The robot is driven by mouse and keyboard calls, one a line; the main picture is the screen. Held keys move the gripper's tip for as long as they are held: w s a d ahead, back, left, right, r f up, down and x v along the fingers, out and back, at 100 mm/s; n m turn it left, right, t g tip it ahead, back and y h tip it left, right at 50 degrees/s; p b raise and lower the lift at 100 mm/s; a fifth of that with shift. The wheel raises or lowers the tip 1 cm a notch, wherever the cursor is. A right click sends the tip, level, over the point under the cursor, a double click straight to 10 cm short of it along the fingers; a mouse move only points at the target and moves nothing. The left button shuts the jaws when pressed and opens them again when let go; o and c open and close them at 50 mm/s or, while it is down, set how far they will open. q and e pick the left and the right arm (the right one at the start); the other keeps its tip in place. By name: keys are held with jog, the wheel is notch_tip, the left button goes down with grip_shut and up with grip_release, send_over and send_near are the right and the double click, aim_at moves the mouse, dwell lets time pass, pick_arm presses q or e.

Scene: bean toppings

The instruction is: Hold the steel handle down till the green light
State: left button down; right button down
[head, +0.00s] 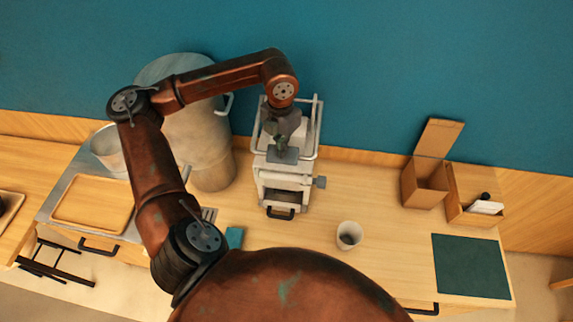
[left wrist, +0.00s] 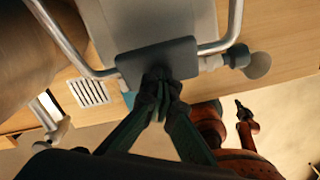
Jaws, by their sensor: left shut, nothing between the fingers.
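The machine (head: 287,178) stands at the middle back of the counter. Its bent steel handle (head: 319,112) ends in a dark grey plate (head: 289,157); in the left wrist view the steel tubes (left wrist: 62,38) run into both sides of the plate (left wrist: 183,53). My left gripper (head: 280,146) is shut and empty, with its fingertips at the plate; in the left wrist view they overlap its lower edge (left wrist: 163,80). I cannot tell how firmly they touch. No lit green light shows. What looks like my right gripper (left wrist: 242,110) is small at the right of the wrist view, its fingers unclear.
A big steel pot (head: 190,120) stands left of the machine and a cup (head: 349,235) to its front right. An open cardboard box (head: 424,185) and a dark green mat (head: 470,266) are at the right. The counter between cup and mat is clear.

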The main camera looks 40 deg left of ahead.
pick_arm(q)
notch_tip(320, 180, up, 11)
jog(key=p, duration=0.6)
jog(key=shift+r+p, duration=0.2)
jog(key=shift+p, duration=0.1)
